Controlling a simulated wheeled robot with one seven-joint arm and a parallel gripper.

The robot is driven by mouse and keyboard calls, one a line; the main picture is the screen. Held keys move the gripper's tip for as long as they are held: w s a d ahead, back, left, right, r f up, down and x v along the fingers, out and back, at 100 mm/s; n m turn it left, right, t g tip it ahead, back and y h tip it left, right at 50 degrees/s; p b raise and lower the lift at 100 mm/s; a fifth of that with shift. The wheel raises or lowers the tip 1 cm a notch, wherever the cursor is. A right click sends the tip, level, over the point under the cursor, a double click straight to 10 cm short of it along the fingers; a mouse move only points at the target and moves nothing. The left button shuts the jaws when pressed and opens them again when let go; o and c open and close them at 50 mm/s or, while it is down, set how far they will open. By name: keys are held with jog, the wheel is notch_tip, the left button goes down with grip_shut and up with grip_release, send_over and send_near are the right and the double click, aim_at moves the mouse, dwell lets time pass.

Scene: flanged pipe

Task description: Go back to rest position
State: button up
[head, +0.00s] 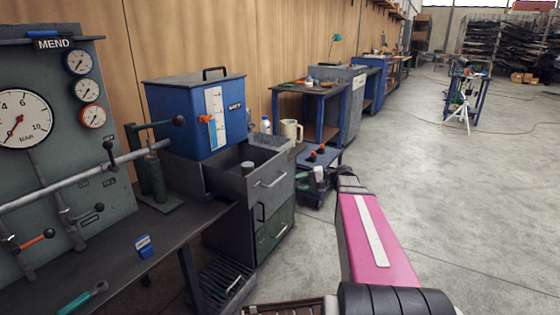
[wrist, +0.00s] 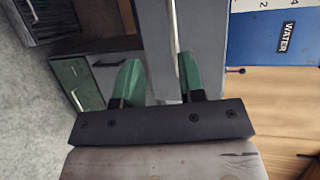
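My gripper (wrist: 158,68) shows in the wrist view with its two green fingers apart, so it is open. Nothing is clearly held between them; a grey cabinet front with a bright handle lies behind the gap. In the head view my pink arm reaches forward from the lower right, and its end is beside the trolley and cabinet. The fingers are hard to make out there.
A grey sink cabinet (head: 277,184) with drawers stands left of my arm, below a blue water tank (head: 178,120). A gauge panel (head: 62,70) and workbench (head: 190,228) fill the left. A blue trolley (head: 328,157) stands ahead. Open floor (head: 460,200) lies right.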

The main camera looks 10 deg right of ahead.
jog(key=s+a+f+n+g+h, duration=0.2)
jog(key=s+f+n+g+h, duration=0.1)
jog(key=s+f+h, duration=1.1)
jog(key=s+f, duration=0.3)
jog(key=shift+s+a+n+g+h, duration=0.2)
jog(key=shift+a+n+g+h, duration=0.1)
jog(key=shift+n+h, duration=0.1)
